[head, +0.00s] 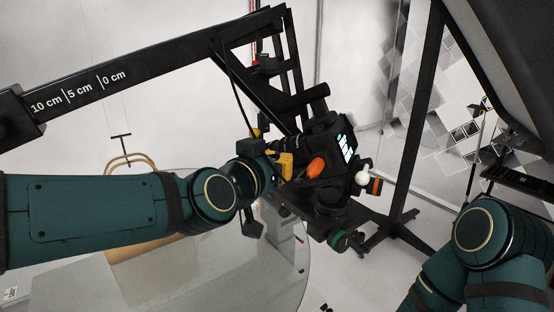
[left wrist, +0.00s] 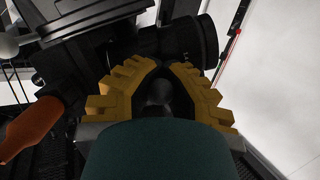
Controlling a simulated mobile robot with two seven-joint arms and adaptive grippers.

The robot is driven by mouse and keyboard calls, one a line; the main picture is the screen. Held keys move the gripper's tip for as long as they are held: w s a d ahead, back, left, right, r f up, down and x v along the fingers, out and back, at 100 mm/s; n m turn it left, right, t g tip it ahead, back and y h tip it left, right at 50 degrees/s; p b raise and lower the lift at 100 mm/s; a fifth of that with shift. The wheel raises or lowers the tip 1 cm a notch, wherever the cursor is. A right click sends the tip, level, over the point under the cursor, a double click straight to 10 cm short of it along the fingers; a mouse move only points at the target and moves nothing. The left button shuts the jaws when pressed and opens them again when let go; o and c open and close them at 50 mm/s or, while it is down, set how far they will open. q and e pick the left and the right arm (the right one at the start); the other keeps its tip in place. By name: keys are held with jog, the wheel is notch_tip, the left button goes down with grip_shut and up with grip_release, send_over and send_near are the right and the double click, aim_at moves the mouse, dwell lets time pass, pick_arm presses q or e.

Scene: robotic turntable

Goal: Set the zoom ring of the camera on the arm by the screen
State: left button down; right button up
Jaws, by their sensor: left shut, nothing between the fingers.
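The black camera (head: 322,140) with a small lit display (head: 346,148) is mounted on a black arm right of the head view's middle. In the left wrist view its dark body (left wrist: 85,45) is at the upper left. Its lens barrel with ridged rings (left wrist: 180,42) lies just beyond my fingertips. I cannot tell which ring is the zoom ring or read its setting. My left gripper (head: 286,162) has yellow fingers, shut and empty, close beside the lens; it also shows in the left wrist view (left wrist: 163,70). Contact with the lens cannot be told. My right gripper is out of view.
An orange handle (head: 316,167) and a white ball (head: 362,179) sit close by the camera. A black boom with cm marks (head: 150,78) crosses the upper left. A glass round table (head: 250,275) is below. A large dark panel (head: 510,55) hangs at the upper right.

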pick_arm(q)
jog(key=c, duration=0.8)
grip_release()
jog(key=shift+c, duration=0.2)
jog(key=v, duration=1.2)
